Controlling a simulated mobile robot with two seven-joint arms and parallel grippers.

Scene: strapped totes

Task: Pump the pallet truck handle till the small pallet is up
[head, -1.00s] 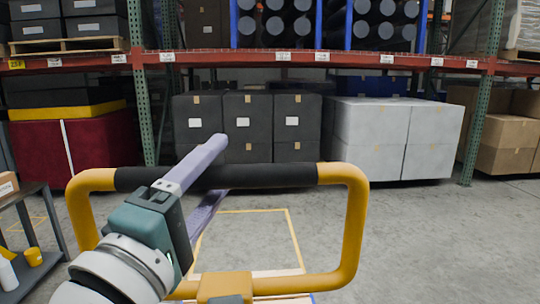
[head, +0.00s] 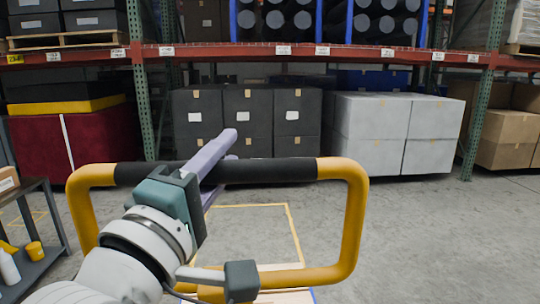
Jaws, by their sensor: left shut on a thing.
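The pallet truck handle (head: 354,220) is a yellow loop with a black grip along its top bar, standing in front of me. My left gripper (head: 230,147) has its two pale purple fingers on either side of the black grip, left of its middle, and is shut on it. Most of the truck below the handle is out of the picture. A sliver of pale surface (head: 288,297) shows at the bottom edge; I cannot tell whether it is the small pallet or how high it sits. My right gripper is not in view.
A yellow rectangle (head: 295,235) is marked on the bare grey floor beyond the handle. Racking with dark boxes (head: 247,110), white boxes (head: 383,130) and brown cartons (head: 505,140) stands behind. A dark cart (head: 45,262) is at the left. Floor at the right is clear.

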